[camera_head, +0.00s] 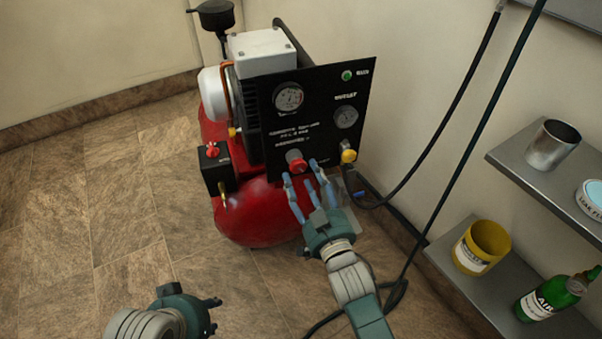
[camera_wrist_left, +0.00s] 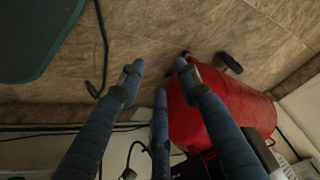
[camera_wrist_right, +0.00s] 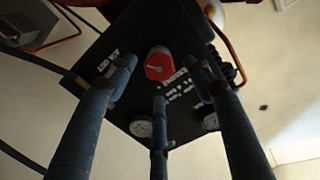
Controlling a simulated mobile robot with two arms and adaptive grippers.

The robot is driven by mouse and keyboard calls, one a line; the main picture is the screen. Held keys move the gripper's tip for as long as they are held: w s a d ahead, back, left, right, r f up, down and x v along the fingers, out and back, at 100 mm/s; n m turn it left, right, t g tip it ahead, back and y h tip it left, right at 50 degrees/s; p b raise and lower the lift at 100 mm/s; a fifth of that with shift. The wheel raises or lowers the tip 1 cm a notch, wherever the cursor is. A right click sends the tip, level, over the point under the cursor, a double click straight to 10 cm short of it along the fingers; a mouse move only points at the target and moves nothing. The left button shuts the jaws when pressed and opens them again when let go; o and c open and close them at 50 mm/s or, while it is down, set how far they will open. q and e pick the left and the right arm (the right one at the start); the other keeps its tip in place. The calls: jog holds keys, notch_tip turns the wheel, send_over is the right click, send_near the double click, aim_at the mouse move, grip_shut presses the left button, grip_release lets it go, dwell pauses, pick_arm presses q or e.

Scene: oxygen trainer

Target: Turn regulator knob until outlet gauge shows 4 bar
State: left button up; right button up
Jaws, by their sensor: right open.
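The red regulator knob (camera_head: 296,161) sits low on the black panel (camera_head: 330,90) of the compressor. The smaller gauge (camera_head: 346,116) at the upper right of the panel appears to be the outlet gauge; its reading is too small to make out. My right gripper (camera_head: 303,175) is open just in front of the knob. In the right wrist view the knob (camera_wrist_right: 158,64) shows between the spread fingers (camera_wrist_right: 160,75); I cannot tell if they touch it. My left gripper (camera_head: 214,313) is low in the head view. Its fingers (camera_wrist_left: 159,72) are spread and empty.
A larger gauge (camera_head: 289,97) and a green light (camera_head: 347,75) are on the panel. A yellow fitting (camera_head: 348,156) is right of my right fingers. A red tank (camera_head: 255,215) lies below. Black hoses (camera_head: 440,150) hang at the right, before shelves (camera_head: 500,300).

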aim_at(299, 168)
jog(key=x, duration=0.3)
jog(key=shift+w, duration=0.15)
pick_arm(q)
jog(key=w, duration=0.1)
jog(key=w+d+r+t, duration=0.1)
jog(key=w, duration=0.1)
jog(key=w+t, duration=0.1)
jog(key=shift+w+d+r, duration=0.2)
jog(key=shift+w, duration=0.05)
